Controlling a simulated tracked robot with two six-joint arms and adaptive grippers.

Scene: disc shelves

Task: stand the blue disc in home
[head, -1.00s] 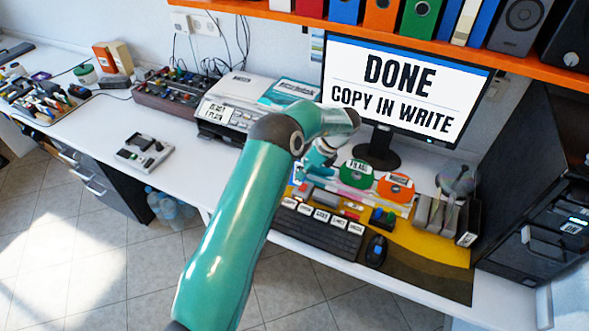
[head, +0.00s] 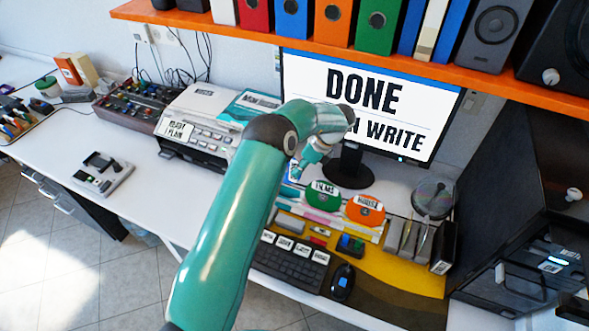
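My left gripper (head: 297,172) is small in the head view, low in front of the monitor's base and left of a green disc. Its fingers are mostly hidden by my teal arm, so I cannot tell whether they are open or shut. A small blue and white patch shows beside the fingers; I cannot tell whether it is the blue disc. The green disc (head: 322,198), labelled FILMS, and an orange disc (head: 365,212), labelled MUSIC, stand in slots to the right. No HOME label is readable. My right gripper is not in view.
The monitor (head: 368,105) shows DONE. A keyboard (head: 290,266) and mouse (head: 342,282) lie at the front. A printer (head: 205,125) stands at the left. White desk before it is mostly clear.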

